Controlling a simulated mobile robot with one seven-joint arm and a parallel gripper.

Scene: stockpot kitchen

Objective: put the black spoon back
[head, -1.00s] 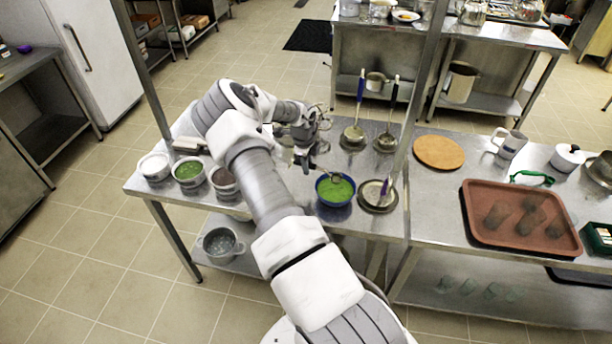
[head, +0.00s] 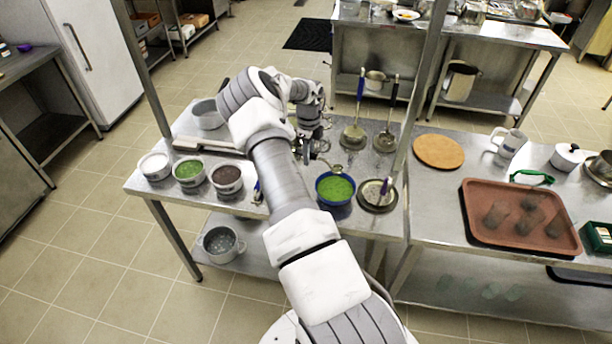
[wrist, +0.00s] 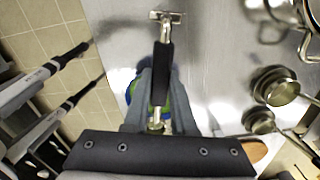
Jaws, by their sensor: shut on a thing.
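My gripper (wrist: 158,112) is shut on a black-handled metal spoon (wrist: 164,75). In the wrist view its dark handle runs away from the fingers to a metal end piece. In the head view my gripper (head: 308,152) is above the steel table, up and left of the blue bowl of green food (head: 335,188). A small metal spoon or ladle end shows by that bowl's far rim; its link to my gripper is unclear. Another black-handled ladle (head: 394,98) and a blue-handled ladle (head: 360,95) stand upright with round metal ends on the table.
White tubs of food (head: 190,172) line the table's left front. A dark round plate (head: 377,204) with a purple-handled utensil lies right of the bowl. A grey pot (head: 208,116) stands at the back left. A wooden board (head: 438,152) and brown tray (head: 480,232) are on the right table.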

